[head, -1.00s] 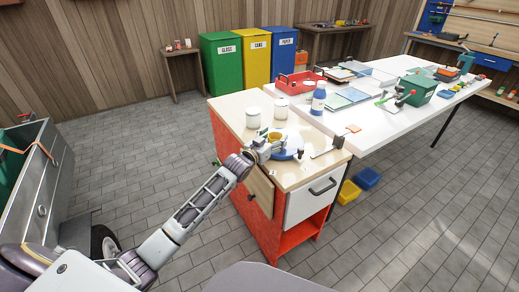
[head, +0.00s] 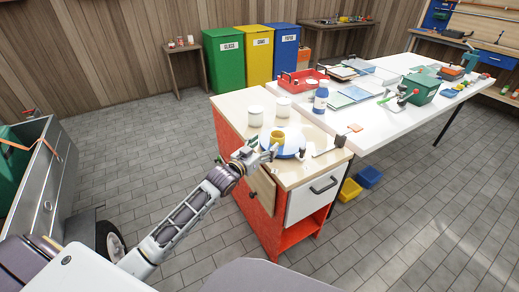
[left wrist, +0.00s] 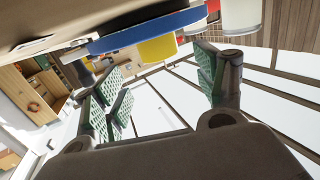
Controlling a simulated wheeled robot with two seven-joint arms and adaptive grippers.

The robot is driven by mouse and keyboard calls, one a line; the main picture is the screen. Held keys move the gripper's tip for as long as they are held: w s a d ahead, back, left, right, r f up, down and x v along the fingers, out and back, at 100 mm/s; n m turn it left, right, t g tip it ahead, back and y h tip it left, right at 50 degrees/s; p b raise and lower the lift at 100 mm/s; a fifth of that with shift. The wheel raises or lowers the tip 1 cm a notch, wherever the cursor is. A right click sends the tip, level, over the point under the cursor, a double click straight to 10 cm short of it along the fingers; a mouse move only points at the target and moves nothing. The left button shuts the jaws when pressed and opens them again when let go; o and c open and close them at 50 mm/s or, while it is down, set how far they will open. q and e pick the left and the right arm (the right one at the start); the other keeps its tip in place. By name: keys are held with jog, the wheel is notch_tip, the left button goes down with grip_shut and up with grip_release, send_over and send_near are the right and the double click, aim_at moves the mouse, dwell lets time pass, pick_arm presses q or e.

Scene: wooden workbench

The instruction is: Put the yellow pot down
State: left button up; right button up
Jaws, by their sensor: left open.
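The yellow pot (head: 277,138) stands upright on a round blue-rimmed plate (head: 291,153) on top of the orange cabinet. My left gripper (head: 262,153) is open and empty, just to the left of the pot, with its fingers pointing toward it and apart from it. In the left wrist view the pot (left wrist: 158,50) and the blue disc (left wrist: 165,24) appear upside down, beyond the spread green-padded fingers (left wrist: 165,90). My right gripper is not in view.
Two white jars (head: 255,115) stand behind the plate, and a blue bottle (head: 320,100) stands to the right on the white table. A flat tool (head: 335,146) lies at the cabinet's right edge. The floor (head: 130,150) left of the cabinet is clear.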

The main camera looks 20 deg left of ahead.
pick_arm(q)
jog(key=v, duration=0.2)
jog(key=shift+s+a, duration=0.1)
jog(key=shift+s, duration=0.2)
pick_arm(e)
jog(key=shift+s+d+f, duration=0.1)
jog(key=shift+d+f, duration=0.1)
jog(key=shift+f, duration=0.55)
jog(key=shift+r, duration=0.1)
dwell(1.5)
